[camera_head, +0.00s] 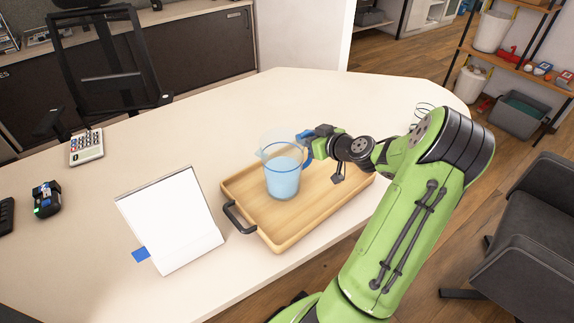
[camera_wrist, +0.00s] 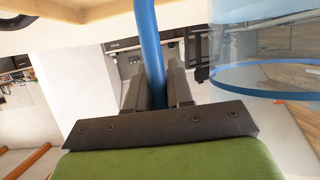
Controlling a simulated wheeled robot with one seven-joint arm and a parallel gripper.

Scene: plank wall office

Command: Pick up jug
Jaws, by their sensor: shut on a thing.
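The jug (camera_head: 283,175) is clear, with a blue rim and blue handle and bluish liquid inside. It stands upright on or just over the wooden tray (camera_head: 240,187) in the head view; I cannot tell whether its base touches. My gripper (camera_head: 308,143) comes from the right and is shut on the jug's handle. In the wrist view the blue handle (camera_wrist: 149,50) runs between the two dark fingers (camera_wrist: 158,88). The jug's clear body and blue rim (camera_wrist: 262,66) show at the right there. The fingertips are partly hidden in the head view.
The tray has a black handle (camera_head: 236,217) at its left. A white standing card (camera_head: 172,222) is left of the tray. A calculator (camera_head: 86,147) and a small dark device (camera_head: 46,199) lie farther left. The table (camera_head: 210,130) is clear behind the tray. A dark chair (camera_head: 530,235) stands at right.

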